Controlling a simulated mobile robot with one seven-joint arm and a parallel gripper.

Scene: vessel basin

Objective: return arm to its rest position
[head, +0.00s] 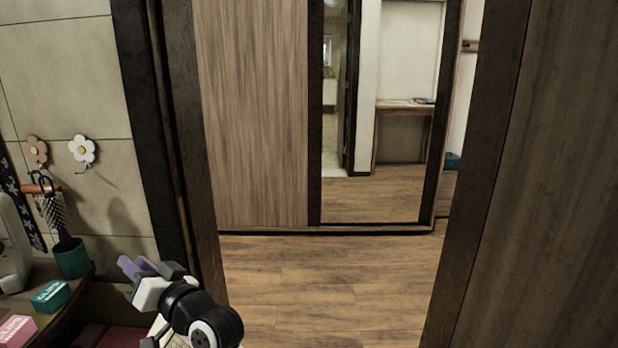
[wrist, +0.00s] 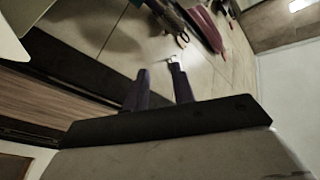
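My gripper (head: 132,266) is at the lower left of the head view, beside the dark door frame and to the right of the counter's edge. Its purplish fingers point left, towards the tiled wall. In the wrist view my gripper (wrist: 161,78) shows two dark fingers with a gap between them and nothing held. My arm reaches up from the bottom edge of the head view.
A counter at the left holds a teal cup (head: 72,258) with a brush, a teal box (head: 50,296) and a pink box (head: 15,331). Flower hooks (head: 82,150) are on the wall. A dark door frame (head: 190,150) stands close by. The wooden floor (head: 330,280) ahead is clear.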

